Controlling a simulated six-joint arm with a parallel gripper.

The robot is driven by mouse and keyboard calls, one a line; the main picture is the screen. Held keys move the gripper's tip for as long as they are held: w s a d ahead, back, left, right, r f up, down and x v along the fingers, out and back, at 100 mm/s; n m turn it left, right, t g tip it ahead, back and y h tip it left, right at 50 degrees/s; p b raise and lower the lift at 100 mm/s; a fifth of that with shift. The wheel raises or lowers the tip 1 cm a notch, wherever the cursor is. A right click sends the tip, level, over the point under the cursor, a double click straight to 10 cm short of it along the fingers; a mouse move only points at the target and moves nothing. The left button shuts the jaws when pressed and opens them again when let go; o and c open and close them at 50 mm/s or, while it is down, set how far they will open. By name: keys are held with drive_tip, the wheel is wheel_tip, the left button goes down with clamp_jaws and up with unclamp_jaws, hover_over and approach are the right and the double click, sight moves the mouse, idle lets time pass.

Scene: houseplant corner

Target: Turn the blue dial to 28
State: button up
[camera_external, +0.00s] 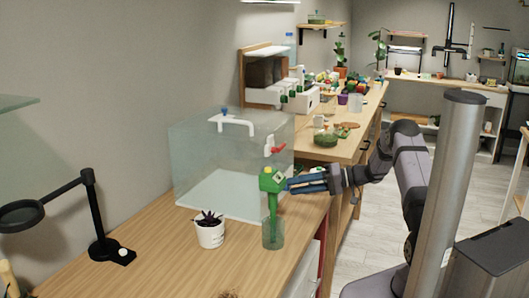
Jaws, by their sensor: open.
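A small blue knob-like part (224,111) sits on top of the white bent pipe (236,124) at the glass tank's upper edge. It is the only blue dial-like part I can make out; its markings and setting are too small to read. My gripper (291,184) is open, with its dark bluish fingers pointing left at the tank's front right corner. It is to the right of and below the blue part, well apart from it. The fingertips are close beside the head of a green tool (271,180); I cannot tell if they touch.
The glass tank (190,150) stands on the wooden counter (150,262). A red-handled valve (277,149) is at its right side. The green tool stands in a green glass (273,240), beside a white plant pot (210,234). A black lamp (95,225) stands left. The front counter is mostly clear.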

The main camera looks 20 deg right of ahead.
drive_tip(key=shift+b+v, duration=1)
drive_tip(key=shift+v, duration=2.55)
drive_tip(key=shift+a, duration=0.1)
drive_tip(key=shift+w+a+r, duration=0.1)
drive_tip(key=shift+r, duration=0.25)
drive_tip(key=n+h, duration=0.1)
drive_tip(key=s+a+n+t+h+b, duration=0.1)
drive_tip(key=n, duration=0.1)
drive_tip(key=shift+s+a+r, duration=0.25)
drive_tip(key=shift+s+r, duration=0.1)
drive_tip(key=shift+r, duration=0.05)
drive_tip(key=shift+w+d+f+n, duration=0.15)
drive_tip(key=shift+w+d+n, duration=0.05)
drive_tip(key=shift+n, duration=0.3)
drive_tip(key=shift+n+h, duration=0.3)
drive_tip(key=shift+n, duration=0.1)
